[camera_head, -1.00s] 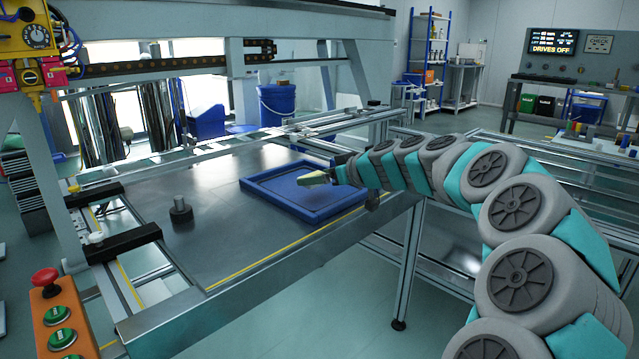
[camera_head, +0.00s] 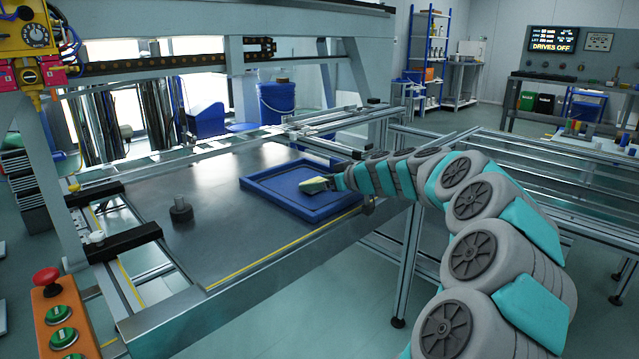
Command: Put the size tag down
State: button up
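A small pale-yellow piece, which looks like the size tag (camera_head: 315,185), is at the tip of my gripper (camera_head: 334,181). The gripper appears shut on it, though the fingers are small and partly hidden. The tag is over the inside of the blue tray (camera_head: 262,197), toward its right side. It looks close to the tray floor, but I cannot tell whether it touches. The tray lies flat on the grey metal table (camera_head: 225,235) near its right edge.
A dark knobbed weight (camera_head: 181,210) stands on the table left of the tray. Black clamps (camera_head: 125,243) sit at the left edge. An orange button box (camera_head: 62,325) is at front left. The middle of the table is clear.

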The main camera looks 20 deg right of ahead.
jog(key=shift+f, duration=0.15)
jog(key=o, duration=1)
jog(key=shift+s+d+r, duration=0.1)
jog(key=shift+s+r, duration=0.05)
jog(key=shift+r, duration=0.1)
jog(key=b+v, duration=0.1)
jog(key=v, duration=1)
jog(key=shift+s+d+r, duration=0.1)
jog(key=shift+s+r, duration=0.05)
jog(key=shift+s, duration=0.15)
